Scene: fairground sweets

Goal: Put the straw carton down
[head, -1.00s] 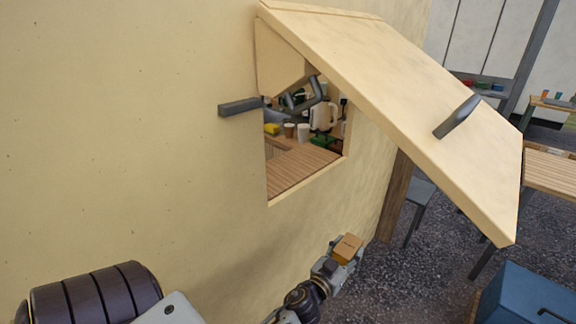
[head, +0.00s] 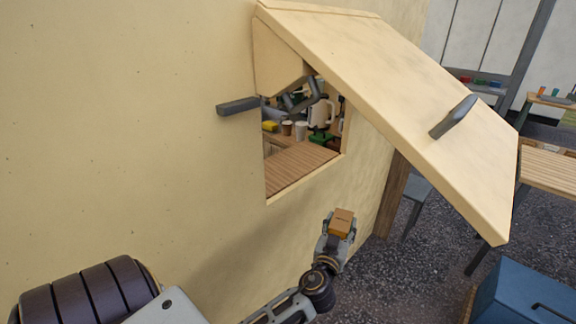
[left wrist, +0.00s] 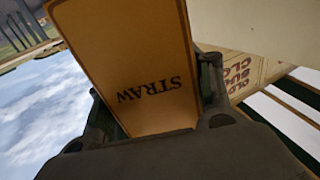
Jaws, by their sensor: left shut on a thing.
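The straw carton (head: 342,222) is a small orange-brown box. In the left wrist view the carton (left wrist: 135,70) fills the middle, with the word STRAW upside down on its face. My left gripper (head: 339,232) is shut on it, with a finger on each side, and holds it in the air outside the wall, below and right of the hatch opening. My right gripper is not in view.
A hatch opening in the cream wall (head: 130,130) has a wooden counter (head: 298,166) with cups (head: 301,130) behind it. The raised hatch flap (head: 400,110) overhangs at the right. A blue box (head: 530,295) stands at lower right.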

